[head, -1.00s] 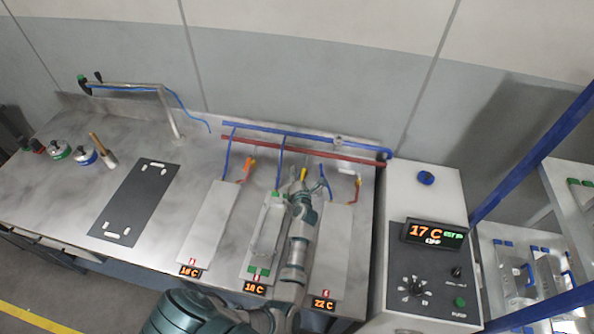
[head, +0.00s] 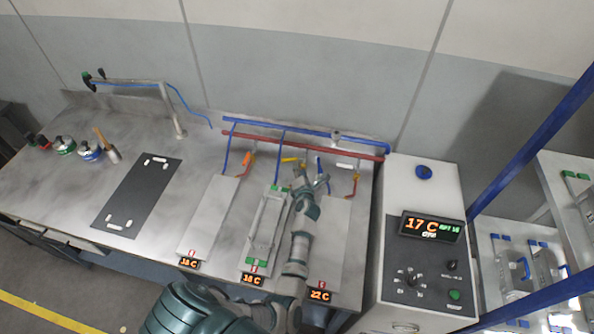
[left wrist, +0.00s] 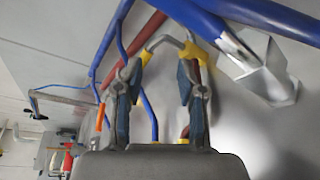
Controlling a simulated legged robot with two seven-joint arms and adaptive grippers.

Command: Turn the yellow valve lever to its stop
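The yellow valve lever (head: 291,160) lies roughly crosswise just below the blue and red pipes, above the middle grey unit (head: 264,225). My left gripper (head: 311,180) is just below and right of it, with its fingers spread. In the left wrist view the two fingers (left wrist: 161,85) are apart. Yellow parts (left wrist: 197,57) joined to a grey bent piece show near the fingertips. I cannot tell whether a finger touches the lever. My right gripper is in neither view.
Blue (head: 300,134) and red (head: 305,146) pipes run along the back of the bench. An orange lever (head: 247,159) is on the left unit's line. The control box (head: 427,262) stands at right, reading 17 C. A dark plate (head: 137,197) lies at left.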

